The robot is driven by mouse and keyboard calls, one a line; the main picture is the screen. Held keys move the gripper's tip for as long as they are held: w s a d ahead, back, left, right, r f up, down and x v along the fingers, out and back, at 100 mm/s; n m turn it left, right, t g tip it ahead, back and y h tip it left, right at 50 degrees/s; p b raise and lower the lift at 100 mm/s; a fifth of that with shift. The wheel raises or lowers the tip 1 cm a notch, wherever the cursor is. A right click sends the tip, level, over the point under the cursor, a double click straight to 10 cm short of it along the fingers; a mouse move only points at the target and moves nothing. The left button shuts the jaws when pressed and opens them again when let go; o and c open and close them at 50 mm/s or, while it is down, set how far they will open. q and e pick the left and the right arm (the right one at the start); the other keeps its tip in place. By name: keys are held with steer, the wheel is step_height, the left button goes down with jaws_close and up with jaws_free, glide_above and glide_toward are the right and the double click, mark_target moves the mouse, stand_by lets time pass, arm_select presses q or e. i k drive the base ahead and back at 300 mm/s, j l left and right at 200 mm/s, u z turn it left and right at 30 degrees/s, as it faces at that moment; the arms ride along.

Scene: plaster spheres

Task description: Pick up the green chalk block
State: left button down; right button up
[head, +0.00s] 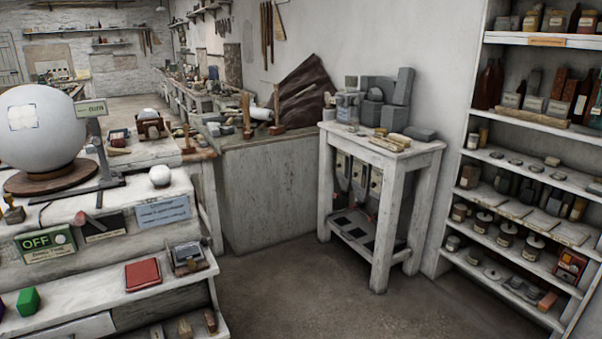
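A small green block (28,302) sits on the white lower shelf of the stepped bench at the far left, near the left edge of the head view. It looks faceted and stands clear of its neighbours. A purple piece (2,308) is to its left, cut off by the picture edge. Neither of my grippers shows in the head view.
The stepped bench (150,285) carries a red box (142,274), a green OFF sign (45,243) and a large white sphere (38,135). A small white table (400,155) and loaded shelves (545,190) stand right. The floor (310,300) between is open.

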mark_target(28, 302)
steer(key=k+j+u, duration=0.1)
steer(key=u, duration=1.45)
